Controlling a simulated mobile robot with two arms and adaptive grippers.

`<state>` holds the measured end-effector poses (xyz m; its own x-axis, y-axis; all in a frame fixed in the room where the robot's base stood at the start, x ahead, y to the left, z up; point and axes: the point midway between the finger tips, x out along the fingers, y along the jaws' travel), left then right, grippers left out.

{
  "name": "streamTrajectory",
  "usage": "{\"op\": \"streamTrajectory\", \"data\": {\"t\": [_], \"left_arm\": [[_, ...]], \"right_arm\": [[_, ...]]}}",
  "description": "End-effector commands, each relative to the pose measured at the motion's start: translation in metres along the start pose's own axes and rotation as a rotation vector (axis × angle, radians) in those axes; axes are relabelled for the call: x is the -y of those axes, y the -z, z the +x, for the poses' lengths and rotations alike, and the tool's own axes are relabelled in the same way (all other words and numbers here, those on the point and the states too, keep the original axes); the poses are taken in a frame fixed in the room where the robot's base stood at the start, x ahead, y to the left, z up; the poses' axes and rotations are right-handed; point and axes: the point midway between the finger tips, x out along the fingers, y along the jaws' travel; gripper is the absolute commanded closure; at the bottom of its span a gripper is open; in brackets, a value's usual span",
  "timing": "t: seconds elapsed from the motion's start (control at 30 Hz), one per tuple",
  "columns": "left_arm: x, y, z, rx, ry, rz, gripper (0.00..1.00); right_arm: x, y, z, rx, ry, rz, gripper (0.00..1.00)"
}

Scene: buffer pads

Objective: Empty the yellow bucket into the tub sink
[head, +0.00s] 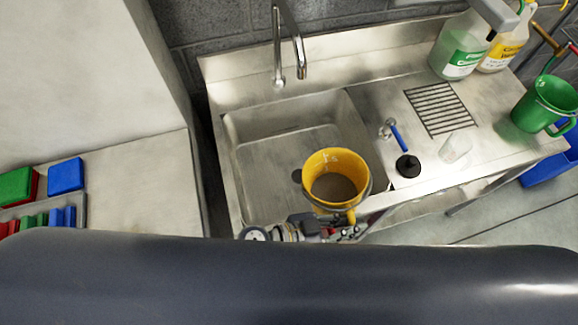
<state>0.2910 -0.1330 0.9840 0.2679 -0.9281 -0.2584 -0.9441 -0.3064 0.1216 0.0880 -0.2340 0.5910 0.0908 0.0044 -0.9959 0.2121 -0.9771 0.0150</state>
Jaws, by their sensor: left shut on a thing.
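The yellow bucket (318,160) is in the middle of the head view, over the front right part of the tub sink. Its mouth faces up toward me, and murky brown liquid (333,187) shows inside. My left gripper (345,224) is at the bucket's near side and shut on it; the exact contact is partly hidden by the bucket and my own parts. The tub sink (262,172) is a steel basin, and its visible floor looks bare. My right gripper does not show.
A faucet (288,50) rises behind the basin. On the right drainboard are a grate (441,107), a blue-handled tool (397,137), a black stopper (408,165), a clear cup (455,148), a green jug (545,104) and bottles (461,45). Coloured pads (66,175) lie left.

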Motion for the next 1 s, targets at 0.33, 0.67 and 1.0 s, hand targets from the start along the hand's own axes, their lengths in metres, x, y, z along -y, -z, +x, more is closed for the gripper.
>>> {"op": "streamTrajectory", "data": {"t": [0.33,0.67,1.0], "left_arm": [[0.012,0.013,-0.011,-0.095,-0.05,-0.138,1.0],[0.027,0.024,-0.024,-0.176,-0.098,-0.271,1.0],[0.038,0.038,-0.035,-0.228,-0.13,-0.356,1.0]], "right_arm": [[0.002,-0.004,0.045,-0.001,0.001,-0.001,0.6],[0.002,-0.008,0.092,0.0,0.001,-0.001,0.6],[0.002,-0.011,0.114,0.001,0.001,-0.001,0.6]]}}
